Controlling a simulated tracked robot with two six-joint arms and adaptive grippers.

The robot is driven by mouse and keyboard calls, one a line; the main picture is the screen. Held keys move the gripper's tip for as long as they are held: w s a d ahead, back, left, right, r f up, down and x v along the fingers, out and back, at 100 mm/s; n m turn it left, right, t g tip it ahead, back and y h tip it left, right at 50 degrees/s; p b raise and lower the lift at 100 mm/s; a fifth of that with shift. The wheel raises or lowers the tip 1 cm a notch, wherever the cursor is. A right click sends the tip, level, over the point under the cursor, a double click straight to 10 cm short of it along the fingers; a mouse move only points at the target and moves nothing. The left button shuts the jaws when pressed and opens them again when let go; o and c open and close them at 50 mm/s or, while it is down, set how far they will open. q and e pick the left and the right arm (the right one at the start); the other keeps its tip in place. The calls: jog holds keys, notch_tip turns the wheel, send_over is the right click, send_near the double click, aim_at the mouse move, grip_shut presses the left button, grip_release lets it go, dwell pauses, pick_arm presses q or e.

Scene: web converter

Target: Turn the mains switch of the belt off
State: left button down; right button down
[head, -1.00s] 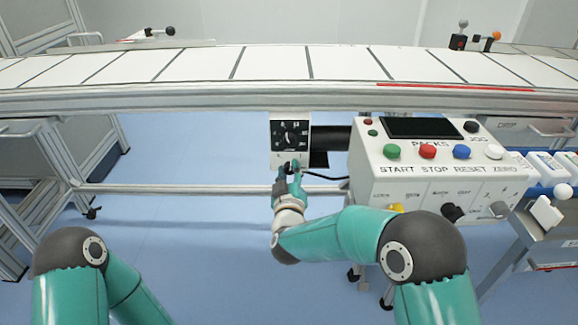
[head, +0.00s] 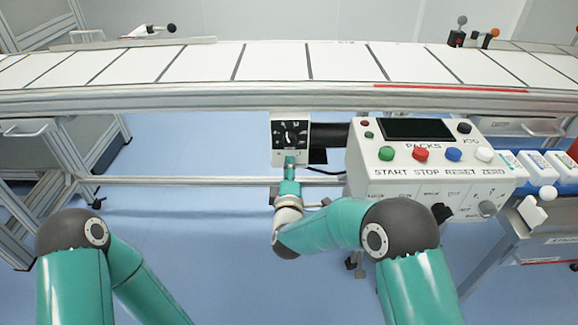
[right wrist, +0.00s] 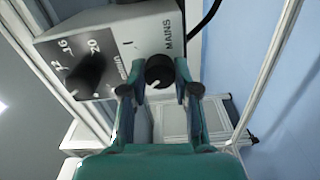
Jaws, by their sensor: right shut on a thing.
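The mains switch is a round black knob (right wrist: 160,72) with a light pointer mark, beside the word MAINS on a grey box (right wrist: 120,32). In the head view the box (head: 277,150) hangs under the belt (head: 275,62), with a larger black dial (head: 293,134) on its front. My right gripper (right wrist: 160,86) is shut on the knob, one finger on each side of it. In the head view my right gripper (head: 290,162) is at the lower part of the box, and the knob is hidden there. My left gripper is out of view.
A white control panel (head: 360,165) with coloured buttons and a dark screen stands right of the box, close above my right forearm. A black cable (right wrist: 206,18) leaves the box. A metal rail (head: 150,184) runs below. The blue floor (head: 180,215) is open at left.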

jog(key=shift+a+f+n, duration=0.15)
jog(key=shift+a+n, duration=0.1)
jog(key=shift+n, duration=0.35)
jog(key=shift+s, duration=0.1)
jog(key=c, duration=0.9)
grip_release()
jog(key=shift+o, duration=0.2)
jog(key=shift+d, duration=0.1)
jog(key=s, duration=1.1)
jog(key=shift+s, duration=0.4)
